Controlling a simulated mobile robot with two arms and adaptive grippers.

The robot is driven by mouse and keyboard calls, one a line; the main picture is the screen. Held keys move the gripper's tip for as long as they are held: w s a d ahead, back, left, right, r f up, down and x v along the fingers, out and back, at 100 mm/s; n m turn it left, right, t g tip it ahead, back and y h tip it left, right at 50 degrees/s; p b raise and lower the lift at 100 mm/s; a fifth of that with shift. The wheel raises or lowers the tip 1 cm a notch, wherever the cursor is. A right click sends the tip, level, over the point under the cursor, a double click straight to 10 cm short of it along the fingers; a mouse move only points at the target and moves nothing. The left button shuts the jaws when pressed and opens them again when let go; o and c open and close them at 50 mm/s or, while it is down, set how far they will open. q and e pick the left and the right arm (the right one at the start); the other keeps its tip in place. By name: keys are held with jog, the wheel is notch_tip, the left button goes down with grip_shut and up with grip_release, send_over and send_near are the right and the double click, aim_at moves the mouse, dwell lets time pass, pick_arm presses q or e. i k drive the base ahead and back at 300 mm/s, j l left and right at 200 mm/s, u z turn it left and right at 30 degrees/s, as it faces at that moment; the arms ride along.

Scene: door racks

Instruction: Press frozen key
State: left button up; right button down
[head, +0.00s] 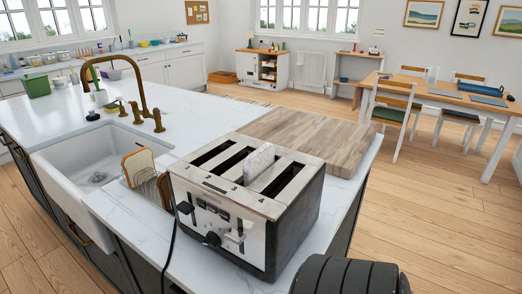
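A four-slot toaster (248,206) with a steel top and front and dark sides stands on the white island counter. Its front panel faces the lower left, with small dark keys (212,209), a dark knob (212,239) and levers. The key labels are too small to read, so I cannot tell which is the frozen key. A pale, whitish slice (259,161) stands up out of one slot; the other slots look empty. Neither of my grippers shows. A dark rounded part of my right arm is at the bottom edge, in front of the toaster's right side.
Bread slices (139,167) stand in a wire rack beside the toaster's left. A white sink (95,165) with a brass faucet (140,95) is further left. A wooden board (315,138) lies behind the toaster. A dark cord hangs down in front of the counter.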

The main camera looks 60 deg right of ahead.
aim_at(201, 203)
jog(key=z, duration=1.9)
